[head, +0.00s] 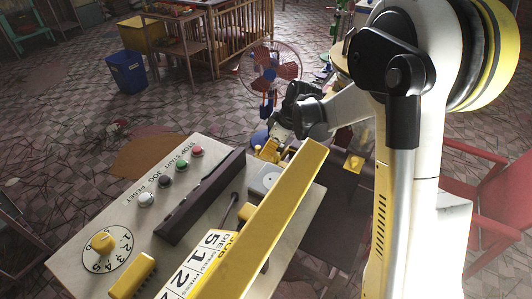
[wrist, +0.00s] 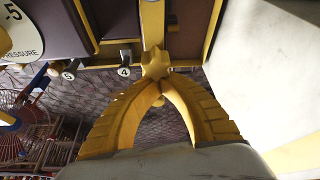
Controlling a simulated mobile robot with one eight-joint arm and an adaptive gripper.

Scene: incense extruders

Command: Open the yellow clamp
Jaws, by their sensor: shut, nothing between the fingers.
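In the wrist view, my gripper's two ridged yellow fingers (wrist: 157,84) curve inward and their tips come together with nothing visibly held between them. A yellow star-shaped knob (wrist: 155,64), perhaps part of the yellow clamp, lies right at the fingertips. I cannot tell whether they touch. A yellow bar (wrist: 152,22) runs upward behind the knob. In the head view, my arm reaches from the right to the far end of a control bench, where small yellow parts (head: 270,152) show below the wrist. I cannot tell clamp from fingers there.
The bench (head: 75,262) carries several push buttons, a yellow dial knob (head: 102,242) and a long yellow beam (head: 275,225). A fan (head: 272,72) and a blue bin (head: 126,71) stand beyond. A red chair (head: 495,200) is at right. Tags "5" and "4" (wrist: 124,71) hang nearby.

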